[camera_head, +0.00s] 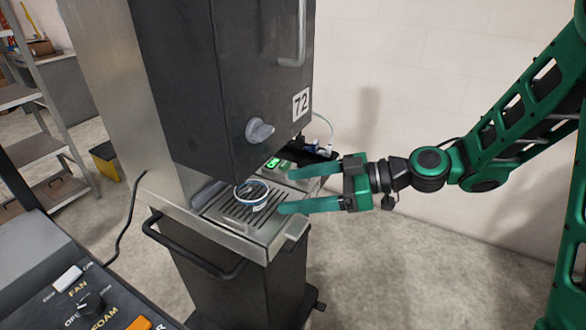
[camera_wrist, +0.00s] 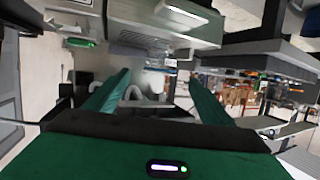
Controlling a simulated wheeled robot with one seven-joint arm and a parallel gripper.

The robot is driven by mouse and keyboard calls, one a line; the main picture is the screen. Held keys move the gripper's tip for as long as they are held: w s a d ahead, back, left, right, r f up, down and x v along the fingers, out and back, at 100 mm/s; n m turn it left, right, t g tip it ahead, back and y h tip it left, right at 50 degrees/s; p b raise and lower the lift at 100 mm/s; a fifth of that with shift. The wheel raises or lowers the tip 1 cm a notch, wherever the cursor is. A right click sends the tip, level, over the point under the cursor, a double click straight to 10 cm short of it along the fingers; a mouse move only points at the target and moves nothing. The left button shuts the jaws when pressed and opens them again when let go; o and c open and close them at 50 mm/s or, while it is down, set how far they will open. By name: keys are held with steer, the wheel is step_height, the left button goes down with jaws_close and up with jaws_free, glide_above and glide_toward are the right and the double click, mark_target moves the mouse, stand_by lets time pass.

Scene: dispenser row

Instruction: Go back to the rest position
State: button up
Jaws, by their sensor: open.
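My gripper (camera_head: 283,190) is open, its two green fingers spread apart and pointing left toward the dispenser. Nothing shows between the fingers. A white cup with a blue rim (camera_head: 252,192) stands on the slotted drip tray (camera_head: 229,212), a little left of the fingertips and apart from them as far as I can tell. In the wrist view the green fingers (camera_wrist: 150,85) are also spread, with a pale round shape between and beyond them that is hard to make out. My arm reaches in from the right.
The dark dispenser marked 72 (camera_head: 190,80) hangs above the tray, with a grey knob (camera_head: 259,131) on its front. A control panel (camera_head: 75,295) is at the lower left, shelves (camera_head: 35,145) at the far left. The floor (camera_head: 420,260) at right is clear.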

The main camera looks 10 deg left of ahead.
steer(key=s+d+f+m+t+h, duration=0.1)
steer(key=d+f+m+h, duration=0.3)
steer(key=d, duration=0.9)
steer(key=s+d+f+m+t+h, duration=0.15)
steer(key=d+m+h, duration=0.35)
steer(key=d, duration=0.7)
steer(key=s+d+r+m+g+h, duration=0.2)
steer(key=s+d+m+h, duration=0.3)
steer(key=s+d+m, duration=0.9)
steer(key=s+d+g, duration=0.1)
steer(key=s+d, duration=0.3)
steer(key=d, duration=0.2)
steer(key=shift+r+m, duration=0.2)
steer(key=shift+m, duration=0.2)
